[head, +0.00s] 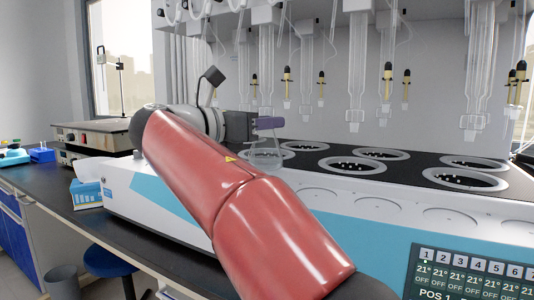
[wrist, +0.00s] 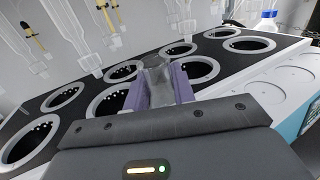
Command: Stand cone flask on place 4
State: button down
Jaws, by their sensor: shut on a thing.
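The cone flask (head: 265,155) is clear glass, wide at the bottom and narrow at the neck. My gripper (head: 268,123) has purple fingers shut on its neck, and the flask hangs upright below them. In the wrist view, the gripper (wrist: 159,85) shows the flask (wrist: 157,70) between its two fingers. In the head view the flask overlaps a ringed place (head: 276,147) at the left of the distiller's black top. I cannot tell whether its base touches anything. The places carry no readable numbers, so I cannot tell which is place 4.
Several other ringed places, such as one at the front right (head: 467,177), look empty. Glass columns (head: 357,70) and yellow-tipped droppers (head: 387,80) hang above the top. A control panel (head: 472,270) reads POS 1. A blue-capped bottle (wrist: 266,22) stands beyond the places.

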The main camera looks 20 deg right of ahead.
aim_at(256, 143)
jog(key=shift+f+b, duration=0.6)
jog(key=shift+f, duration=1.35)
jog(key=c, duration=1.1)
grip_release()
jog(key=shift+c, duration=0.2)
jog(key=p+v, duration=0.1)
jog(key=v, duration=1.1)
